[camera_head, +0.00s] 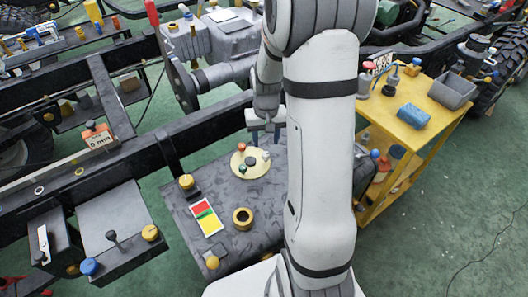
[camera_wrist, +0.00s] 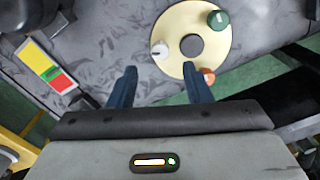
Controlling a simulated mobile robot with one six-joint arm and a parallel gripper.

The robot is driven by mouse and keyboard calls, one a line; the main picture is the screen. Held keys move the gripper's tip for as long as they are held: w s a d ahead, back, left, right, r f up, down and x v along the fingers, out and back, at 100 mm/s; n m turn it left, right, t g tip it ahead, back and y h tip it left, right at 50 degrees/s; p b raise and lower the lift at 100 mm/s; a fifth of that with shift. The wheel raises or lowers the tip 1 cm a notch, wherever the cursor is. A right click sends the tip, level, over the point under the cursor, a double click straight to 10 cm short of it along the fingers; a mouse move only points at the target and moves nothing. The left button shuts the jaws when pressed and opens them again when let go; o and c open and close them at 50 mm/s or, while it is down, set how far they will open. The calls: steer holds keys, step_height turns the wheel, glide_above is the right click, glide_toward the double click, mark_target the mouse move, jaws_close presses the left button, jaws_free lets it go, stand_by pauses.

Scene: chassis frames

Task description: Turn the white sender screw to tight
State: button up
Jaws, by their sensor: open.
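The white sender screw (camera_wrist: 160,50) sits on the rim of a round cream sender plate (camera_wrist: 175,25) in the wrist view. In the head view the screw (camera_head: 266,155) shows at the right edge of the plate (camera_head: 237,162). A green screw (camera_wrist: 218,20), an orange-red screw (camera_wrist: 208,75) and a dark central knob (camera_wrist: 191,46) are also on the plate. My gripper (camera_wrist: 160,86) is open and empty. In the wrist picture the white screw lies just beyond the fingertips, in line with the gap between them. In the head view my gripper (camera_head: 265,128) is beside the plate.
A black frame rail (camera_head: 210,122) runs behind. A yellow cart (camera_head: 440,118) with a blue block (camera_head: 413,116) and grey bin (camera_head: 452,90) stands right.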

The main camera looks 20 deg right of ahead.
mark_target(266, 154)
step_height(266, 154, down, 6)
steer(key=shift+f+b, duration=0.1)
steer(key=shift+b, duration=0.35)
steer(key=shift+c, duration=0.3)
